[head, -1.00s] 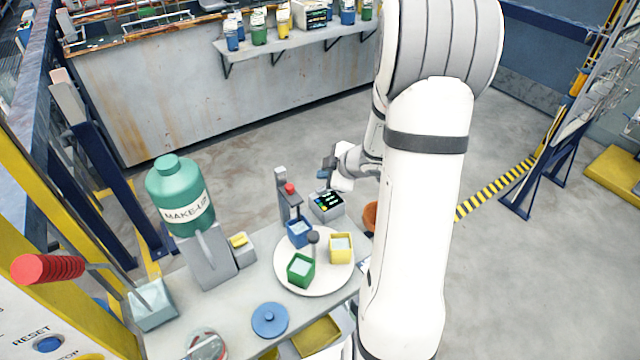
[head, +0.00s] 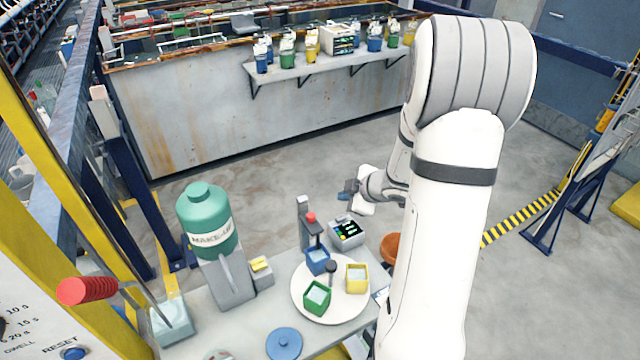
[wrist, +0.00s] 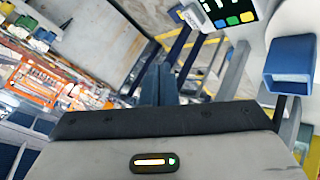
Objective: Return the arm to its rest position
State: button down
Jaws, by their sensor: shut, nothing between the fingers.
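My gripper (head: 348,189) shows in the head view beyond my white arm, above and behind the small bench. Its fingers (wrist: 157,84) are together in the wrist view with nothing between them. My upper arm stands upright at the right of the bench and covers part of it.
The bench holds a green MAKE-UP bottle (head: 207,222), a white round plate (head: 336,312) with blue, green and yellow cups, a display box (head: 347,232) and a blue lid (head: 284,344). A red-handled lever (head: 88,291) stands at left. Open floor (head: 290,180) lies behind.

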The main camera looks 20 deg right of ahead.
jog(key=s+r+m+h+b, duration=0.2)
jog(key=s+r+m+h, duration=0.5)
jog(key=r, duration=0.4)
jog(key=s+a+r+m+g+y, duration=0.1)
jog(key=s+a+m+g, duration=0.1)
jog(key=s+a, duration=0.4)
jog(key=s+a+m+g+y, duration=0.2)
jog(key=s+a, duration=0.4)
jog(key=s, duration=0.5)
jog(key=m+g, duration=0.1)
jog(key=m, duration=0.1)
jog(key=shift+s+r+m, duration=0.15)
jog(key=shift+r+m, duration=0.15)
jog(key=shift+r, duration=0.05)
